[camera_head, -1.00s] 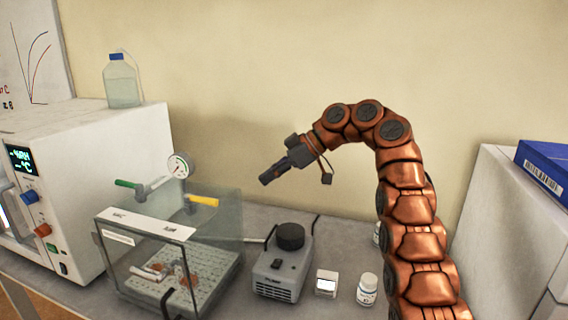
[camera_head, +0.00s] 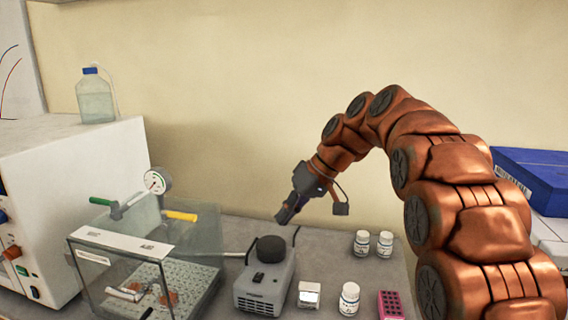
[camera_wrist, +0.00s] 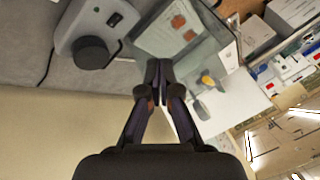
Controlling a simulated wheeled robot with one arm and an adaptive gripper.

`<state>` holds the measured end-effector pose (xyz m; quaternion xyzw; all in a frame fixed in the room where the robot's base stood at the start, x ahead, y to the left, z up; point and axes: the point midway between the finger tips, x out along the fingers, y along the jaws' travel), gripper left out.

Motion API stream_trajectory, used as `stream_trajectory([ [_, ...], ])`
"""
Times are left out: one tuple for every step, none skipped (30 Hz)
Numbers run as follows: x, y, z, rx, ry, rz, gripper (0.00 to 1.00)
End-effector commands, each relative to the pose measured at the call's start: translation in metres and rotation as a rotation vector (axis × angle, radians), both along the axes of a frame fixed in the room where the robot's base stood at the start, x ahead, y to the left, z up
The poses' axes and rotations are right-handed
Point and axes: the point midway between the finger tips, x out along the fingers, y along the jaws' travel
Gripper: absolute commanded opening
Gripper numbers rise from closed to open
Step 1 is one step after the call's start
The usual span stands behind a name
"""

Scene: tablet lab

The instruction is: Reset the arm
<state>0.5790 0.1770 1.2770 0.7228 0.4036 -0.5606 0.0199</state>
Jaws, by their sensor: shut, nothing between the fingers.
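My copper-coloured arm (camera_head: 430,150) arches in from the right in the head view. My gripper (camera_head: 287,212) hangs at its end, tilted down and to the left, in the air above the bench behind the grey device with the black knob. In the wrist view my gripper (camera_wrist: 158,68) has its two dark fingers together with nothing between them. The fingertips show against the clear box and the bench edge there, apart from them as far as I can tell.
A clear box (camera_head: 120,275) with a gauge stands left, beside a white machine (camera_head: 80,170) with a bottle (camera_head: 95,100) on top. The grey device (camera_head: 265,285), small white jars (camera_head: 349,298) and a pink rack (camera_head: 391,305) stand on the bench. A blue box (camera_head: 540,175) is right.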

Motion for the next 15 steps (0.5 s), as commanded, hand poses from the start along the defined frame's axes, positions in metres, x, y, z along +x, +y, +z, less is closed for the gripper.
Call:
stream_trajectory([
  [-0.012,-0.006,-0.002,-0.019,0.019,-0.029,0.0],
  [-0.019,-0.01,-0.005,-0.03,0.032,-0.05,0.0],
  [-0.027,-0.016,-0.009,-0.047,0.051,-0.075,0.0],
  [-0.034,-0.02,-0.012,-0.059,0.062,-0.094,0.0],
  [-0.042,-0.024,-0.015,-0.072,0.077,-0.113,0.0],
  [-0.052,-0.029,-0.019,-0.089,0.094,-0.135,0.0],
  [-0.06,-0.033,-0.023,-0.102,0.107,-0.153,0.0],
  [-0.068,-0.038,-0.027,-0.115,0.122,-0.169,0.0],
  [-0.079,-0.043,-0.031,-0.132,0.136,-0.193,0.0],
  [-0.087,-0.048,-0.034,-0.146,0.145,-0.21,0.0],
  [-0.095,-0.052,-0.038,-0.159,0.159,-0.227,0.0],
  [-0.106,-0.058,-0.043,-0.178,0.173,-0.248,0.0],
  [-0.114,-0.061,-0.046,-0.191,0.181,-0.264,0.0],
  [-0.124,-0.066,-0.051,-0.205,0.195,-0.28,0.0],
  [-0.136,-0.071,-0.056,-0.223,0.211,-0.298,0.0],
])
